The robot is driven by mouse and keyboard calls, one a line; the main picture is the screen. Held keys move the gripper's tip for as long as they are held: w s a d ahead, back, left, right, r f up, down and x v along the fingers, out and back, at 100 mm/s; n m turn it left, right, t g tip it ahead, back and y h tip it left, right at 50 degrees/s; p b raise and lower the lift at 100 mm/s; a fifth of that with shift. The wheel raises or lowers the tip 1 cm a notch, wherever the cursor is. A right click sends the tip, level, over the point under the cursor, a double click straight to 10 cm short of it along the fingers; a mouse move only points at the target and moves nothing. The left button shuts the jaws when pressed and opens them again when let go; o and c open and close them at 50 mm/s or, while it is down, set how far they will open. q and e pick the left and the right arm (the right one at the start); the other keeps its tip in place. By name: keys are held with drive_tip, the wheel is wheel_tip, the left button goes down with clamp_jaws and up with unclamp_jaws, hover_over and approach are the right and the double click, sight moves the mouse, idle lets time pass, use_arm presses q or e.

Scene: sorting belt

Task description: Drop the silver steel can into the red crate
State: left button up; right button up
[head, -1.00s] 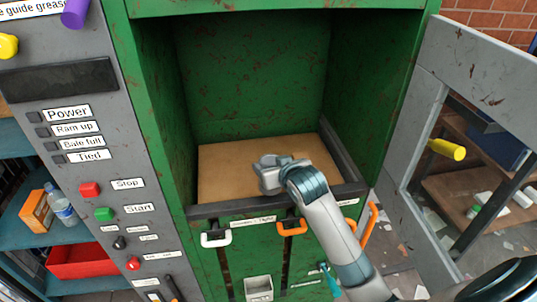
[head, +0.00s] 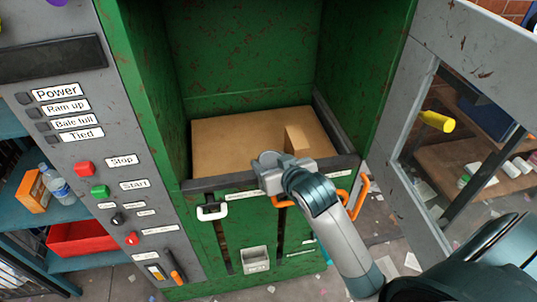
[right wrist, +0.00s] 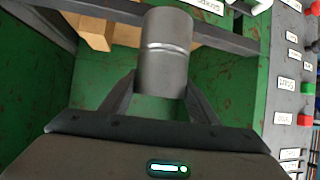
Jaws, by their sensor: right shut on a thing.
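The silver steel can (right wrist: 166,55) is between the fingers of my right gripper (right wrist: 160,95) in the right wrist view. The gripper is shut on it. In the head view my right gripper (head: 266,160) is at the front lip of the green machine's open chamber; the can is hard to tell from the gripper there. The red crate (head: 85,240) is on a low shelf at the left, beyond the grey control panel and well apart from the gripper. My left gripper is not in view.
The green machine (head: 250,60) has a brown chamber floor with a cardboard-coloured block (head: 297,139). Its grey control panel (head: 90,130) is between the gripper and the crate. A bottle (head: 56,186) and an orange box (head: 33,191) are above the crate. An open grey door (head: 400,110) is at right.

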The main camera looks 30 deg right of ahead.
drive_tip(key=s+a, duration=0.1)
drive_tip(key=s, duration=0.5)
drive_tip(key=shift+a, duration=0.4)
idle(0.3)
drive_tip(key=w+a+r+b, duration=0.3)
drive_tip(key=w+b, duration=0.3)
drive_tip(key=b, duration=0.2)
drive_tip(key=w+a+r+n+y+b, duration=0.1)
drive_tip(key=w+a+r+b, duration=0.2)
drive_tip(key=w+b, duration=0.2)
drive_tip(key=b, duration=0.2)
drive_tip(key=shift+w+a+b, duration=0.15)
drive_tip(key=shift+w+b, duration=0.2)
drive_tip(key=shift+w, duration=0.05)
drive_tip(key=shift+a+f, duration=0.1)
